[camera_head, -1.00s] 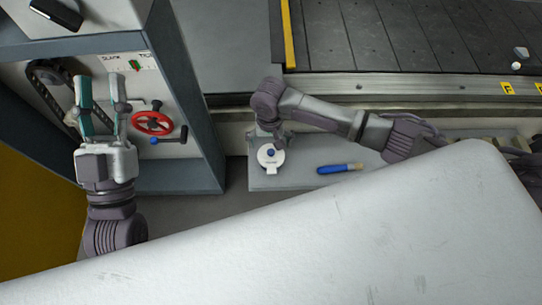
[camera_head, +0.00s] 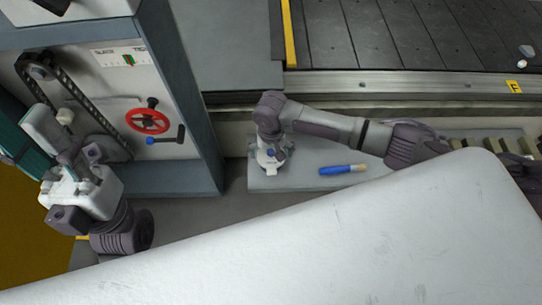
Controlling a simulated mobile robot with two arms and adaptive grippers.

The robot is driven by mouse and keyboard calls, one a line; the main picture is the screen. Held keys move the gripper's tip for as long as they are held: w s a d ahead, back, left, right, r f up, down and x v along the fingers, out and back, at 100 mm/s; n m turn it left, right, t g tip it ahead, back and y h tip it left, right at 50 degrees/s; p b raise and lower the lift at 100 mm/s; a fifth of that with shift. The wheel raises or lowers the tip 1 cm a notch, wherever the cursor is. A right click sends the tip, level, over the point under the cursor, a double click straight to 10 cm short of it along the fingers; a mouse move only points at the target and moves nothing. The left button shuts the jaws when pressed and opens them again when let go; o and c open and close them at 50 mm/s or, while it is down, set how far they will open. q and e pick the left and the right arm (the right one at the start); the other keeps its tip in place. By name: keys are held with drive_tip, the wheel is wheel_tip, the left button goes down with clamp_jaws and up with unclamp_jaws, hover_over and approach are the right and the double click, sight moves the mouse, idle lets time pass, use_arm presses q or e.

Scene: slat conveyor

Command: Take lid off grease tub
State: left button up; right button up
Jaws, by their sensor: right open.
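The grease tub (camera_head: 268,164) is a small round white tub on the grey shelf. Its pale lid has a blue knob (camera_head: 271,153) on top and is partly hidden. My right gripper (camera_head: 272,150) comes in from the right and points down over the tub. It is open, with its fingers around or just above the knob; contact cannot be told. My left gripper (camera_head: 40,145) is at the far left, in front of the cabinet, turned away, with a teal pad at the picture's edge. Its finger gap is not clear.
A brush with a blue handle (camera_head: 340,170) lies on the grey shelf (camera_head: 310,150) right of the tub. The cabinet holds a red handwheel (camera_head: 147,120), a blue-knobbed crank (camera_head: 165,137) and a chain. The slat conveyor (camera_head: 400,35) runs behind. A large white surface (camera_head: 330,240) fills the foreground.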

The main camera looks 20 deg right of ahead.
drive_tip(key=c, duration=1.6)
drive_tip(key=shift+s, duration=0.1)
drive_tip(key=shift+c, duration=0.3)
